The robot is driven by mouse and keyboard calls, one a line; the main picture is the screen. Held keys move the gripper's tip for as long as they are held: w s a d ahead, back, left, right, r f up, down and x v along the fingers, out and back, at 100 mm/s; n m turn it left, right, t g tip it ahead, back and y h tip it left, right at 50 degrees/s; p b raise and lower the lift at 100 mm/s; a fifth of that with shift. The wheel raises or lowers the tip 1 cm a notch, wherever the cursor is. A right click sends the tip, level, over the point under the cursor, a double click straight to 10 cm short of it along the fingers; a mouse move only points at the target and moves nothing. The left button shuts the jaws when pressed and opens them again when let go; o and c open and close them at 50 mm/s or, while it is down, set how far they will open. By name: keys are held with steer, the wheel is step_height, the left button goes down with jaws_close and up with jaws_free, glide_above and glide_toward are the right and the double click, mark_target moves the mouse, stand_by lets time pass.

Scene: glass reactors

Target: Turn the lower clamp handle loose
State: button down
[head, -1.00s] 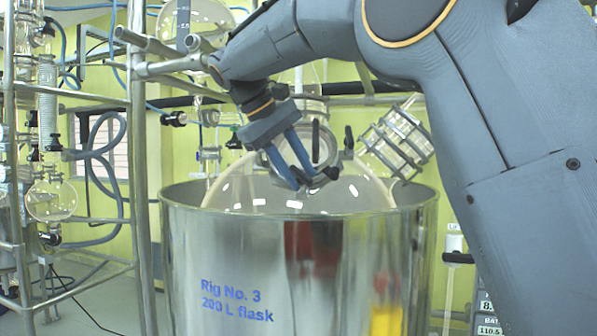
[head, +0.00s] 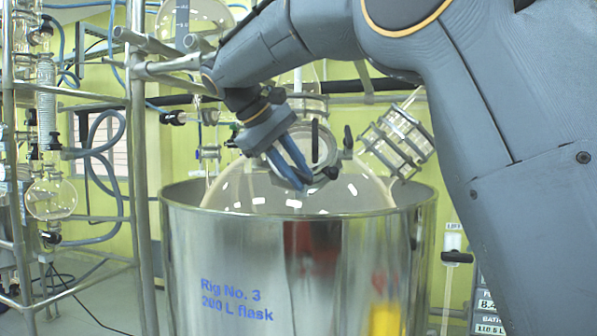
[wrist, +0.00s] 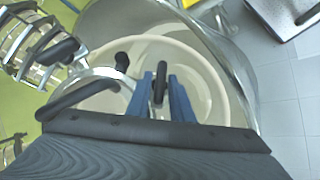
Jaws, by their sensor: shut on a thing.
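My gripper (head: 297,184) reaches down in front of the glass flask's neck clamp. Its two blue fingers also show in the wrist view (wrist: 162,98), with the black lower clamp handle (wrist: 160,80) between them. The gripper is shut on this handle. In the head view the fingers hide most of the handle, and a dark piece (head: 331,173) shows just right of the fingertips. The metal clamp ring (head: 326,150) sits around the neck, with an upright black handle (head: 315,138) above and a black knob (head: 347,138) to the right.
The round glass flask (head: 240,190) sits inside a large steel vessel (head: 240,250) whose rim stands below the gripper. A tilted glass part in a metal cage (head: 398,140) is at the right. Metal frame poles (head: 138,180) stand at the left.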

steer(key=n+t+h, duration=0.1)
steer(key=n+p, duration=0.1)
steer(key=n, duration=0.1)
steer(key=shift+s+a+t+h, duration=0.1)
steer(key=shift+t+h, duration=0.3)
steer(key=shift+f+n+t+h, duration=0.15)
steer(key=shift+n+t+h, duration=0.35)
steer(key=shift+n+t, duration=1)
steer(key=shift+n+g, duration=0.3)
steer(key=shift+n, duration=0.3)
steer(key=c, duration=1.8)
jaws_free()
steer(key=b+v, duration=0.2)
steer(key=v, duration=0.5)
steer(key=shift+s+a, duration=0.25)
